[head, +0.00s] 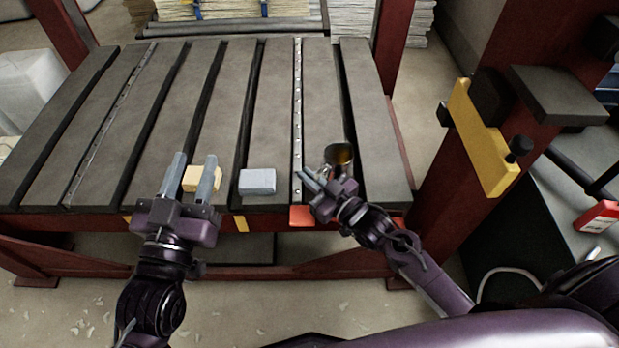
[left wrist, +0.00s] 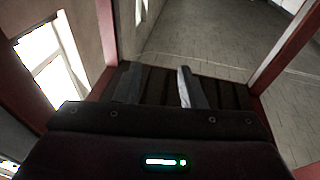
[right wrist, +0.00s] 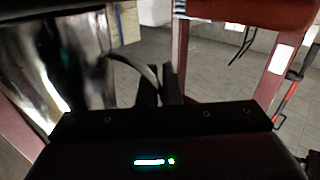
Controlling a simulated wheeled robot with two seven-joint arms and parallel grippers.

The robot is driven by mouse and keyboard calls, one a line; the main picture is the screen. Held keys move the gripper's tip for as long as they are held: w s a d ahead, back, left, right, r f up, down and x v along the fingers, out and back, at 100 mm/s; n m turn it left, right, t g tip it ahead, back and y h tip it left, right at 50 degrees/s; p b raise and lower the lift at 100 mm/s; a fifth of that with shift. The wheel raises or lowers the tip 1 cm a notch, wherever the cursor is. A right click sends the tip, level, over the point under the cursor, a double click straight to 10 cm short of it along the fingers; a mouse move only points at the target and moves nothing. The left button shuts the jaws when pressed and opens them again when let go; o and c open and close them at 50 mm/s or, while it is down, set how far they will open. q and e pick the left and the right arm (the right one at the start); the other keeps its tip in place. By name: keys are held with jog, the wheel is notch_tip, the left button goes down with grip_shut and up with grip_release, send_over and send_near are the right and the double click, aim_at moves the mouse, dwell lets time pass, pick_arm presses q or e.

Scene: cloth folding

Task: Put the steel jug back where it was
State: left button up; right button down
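The steel jug (head: 338,155) is at the right front of the slatted table, beside my right gripper (head: 316,180). In the right wrist view its shiny body (right wrist: 60,65) fills the left side, and its curved handle (right wrist: 137,66) runs to the close-set fingers (right wrist: 160,88). My right gripper looks shut on the handle. I cannot tell whether the jug touches the table. My left gripper (head: 191,178) is open and empty over the front edge, its fingers apart in the left wrist view (left wrist: 158,88).
The slatted table (head: 215,110) is mostly bare. A yellow block (head: 201,180) lies beyond my left fingers, and a blue-grey block (head: 257,182) lies to its right. A red post with a yellow bracket (head: 482,140) stands on the right. Paper stacks (head: 230,10) are behind.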

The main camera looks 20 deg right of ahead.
pick_arm(q)
jog(key=shift+r, duration=0.15)
pick_arm(e)
jog(key=c, duration=1.6)
grip_release()
